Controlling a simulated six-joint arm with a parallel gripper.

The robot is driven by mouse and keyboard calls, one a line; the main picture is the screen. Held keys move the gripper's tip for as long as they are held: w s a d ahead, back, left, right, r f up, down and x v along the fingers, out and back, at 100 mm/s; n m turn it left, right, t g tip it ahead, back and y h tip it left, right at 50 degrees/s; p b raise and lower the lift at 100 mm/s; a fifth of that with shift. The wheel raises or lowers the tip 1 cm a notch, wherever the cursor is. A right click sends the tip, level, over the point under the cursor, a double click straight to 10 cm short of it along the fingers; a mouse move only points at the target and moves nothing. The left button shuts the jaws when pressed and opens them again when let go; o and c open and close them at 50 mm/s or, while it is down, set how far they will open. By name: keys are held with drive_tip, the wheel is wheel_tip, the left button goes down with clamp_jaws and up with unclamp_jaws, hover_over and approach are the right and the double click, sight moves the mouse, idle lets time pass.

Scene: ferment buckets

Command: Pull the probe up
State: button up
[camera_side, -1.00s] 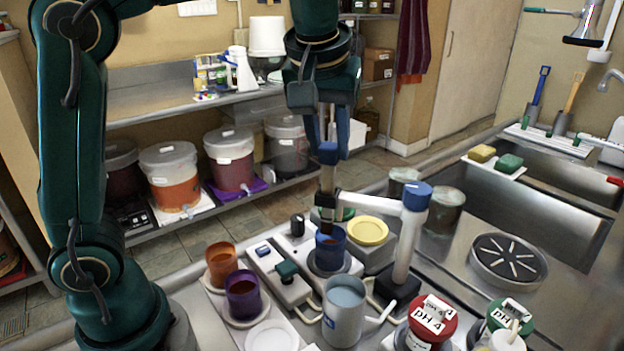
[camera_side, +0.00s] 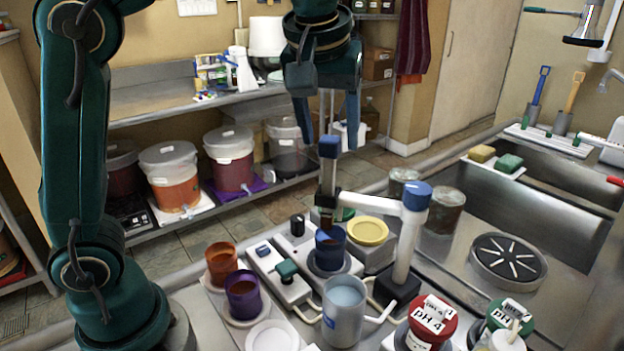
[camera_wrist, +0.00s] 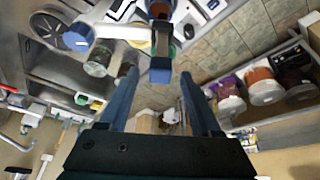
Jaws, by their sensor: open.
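The probe (camera_side: 328,178) stands upright, a grey stick with a blue cap on top, in the black clip of a white holder arm (camera_side: 372,203). Its lower end points at the blue cup (camera_side: 331,254); whether the tip is inside liquid is hidden. My gripper (camera_side: 330,143) points down above the probe, open, its blue fingers spread either side of the cap with gaps showing. In the wrist view, the blue cap (camera_wrist: 160,72) shows near the fingertips, between the fingers of my gripper (camera_wrist: 158,76), and nothing is gripped.
A post with a blue knob (camera_side: 416,196) stands right of the probe. Orange (camera_side: 221,263) and purple (camera_side: 242,297) cups, a grey beaker (camera_side: 343,310) and a pH 4 jar (camera_side: 432,318) crowd the front. The sink (camera_side: 560,200) is right.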

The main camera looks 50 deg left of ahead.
drive_tip(key=shift+v, duration=2.5)
